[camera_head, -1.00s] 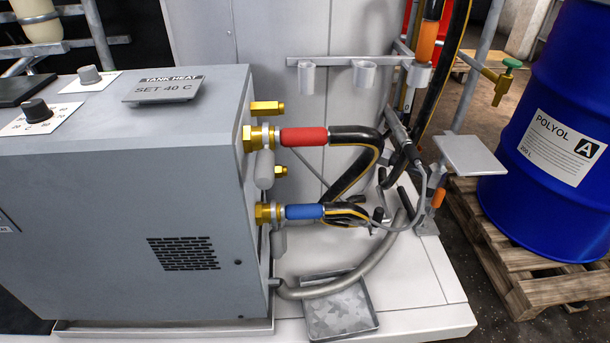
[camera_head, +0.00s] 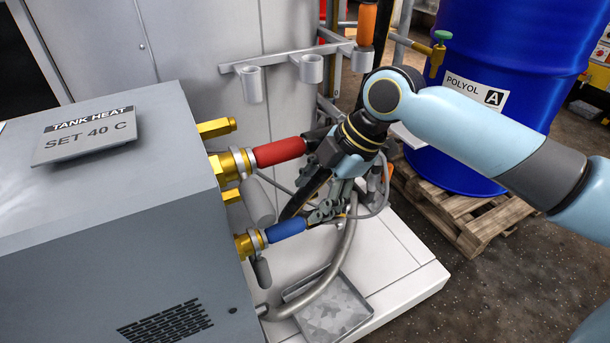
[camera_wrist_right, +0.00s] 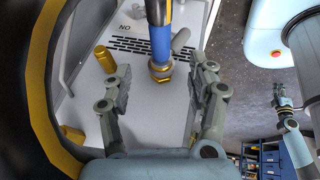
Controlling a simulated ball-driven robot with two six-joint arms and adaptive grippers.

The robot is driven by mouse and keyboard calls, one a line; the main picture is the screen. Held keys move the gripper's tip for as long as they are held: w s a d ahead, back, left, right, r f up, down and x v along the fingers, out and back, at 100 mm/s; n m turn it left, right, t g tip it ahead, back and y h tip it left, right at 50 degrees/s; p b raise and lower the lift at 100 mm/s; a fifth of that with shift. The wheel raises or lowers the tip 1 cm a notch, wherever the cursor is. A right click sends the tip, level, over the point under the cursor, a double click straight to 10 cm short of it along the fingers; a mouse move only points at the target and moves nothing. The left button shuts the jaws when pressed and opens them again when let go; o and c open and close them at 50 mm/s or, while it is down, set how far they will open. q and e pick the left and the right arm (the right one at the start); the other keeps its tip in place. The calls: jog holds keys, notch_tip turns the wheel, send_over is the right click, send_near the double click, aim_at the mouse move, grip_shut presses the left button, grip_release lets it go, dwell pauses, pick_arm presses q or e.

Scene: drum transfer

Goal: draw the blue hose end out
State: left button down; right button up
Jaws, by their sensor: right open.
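The blue hose end (camera_head: 286,229) has a blue sleeve and sits on the lower brass fitting (camera_head: 246,244) on the grey heater's side. In the right wrist view the blue sleeve (camera_wrist_right: 160,42) runs down to a brass coupling (camera_wrist_right: 160,70). My right gripper (camera_head: 322,212) is open and close to the blue sleeve's outer end. In its wrist view the fingers (camera_wrist_right: 163,88) stand apart, with the sleeve and coupling showing between and beyond them; no contact is visible. My left gripper (camera_wrist_right: 282,98) shows small at the right of that view; its jaws are unclear.
A red hose end (camera_head: 279,152) sits on the brass fitting above. My right forearm passes in front of the blue drum (camera_head: 500,50). A grey hose (camera_head: 325,275) and a metal tray (camera_head: 335,310) are below. Empty cup holders (camera_head: 311,68) hang on a rail behind.

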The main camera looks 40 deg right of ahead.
aim_at(297, 222)
jog(key=b+x, duration=0.2)
jog(key=x, duration=0.7)
jog(key=shift+f+b, duration=0.1)
jog(key=shift+b, duration=0.3)
jog(key=shift+w+a+f, duration=0.1)
jog(key=shift+f, duration=0.15)
jog(key=shift+a+f, duration=0.1)
jog(key=shift+f, duration=0.15)
jog(key=shift+w, duration=0.1)
jog(key=shift+c, duration=0.5)
jog(key=c, duration=0.9)
grip_shut()
jog(key=shift+d+r, duration=0.1)
jog(key=shift+d, duration=0.55)
pick_arm(q)
jog(key=shift+s+a+f+p, duration=0.1)
jog(key=shift+a+f+p, duration=0.1)
jog(key=shift+f, duration=0.35)
jog(key=shift+a+f+p, duration=0.15)
jog(key=shift+a+f, duration=0.05)
jog(key=shift+f, duration=0.3)
pick_arm(e)
jog(key=shift+s+d, duration=0.25)
jog(key=shift+d, duration=0.45)
jog(key=shift+s+d, duration=0.25)
jog(key=shift+d, duration=0.45)
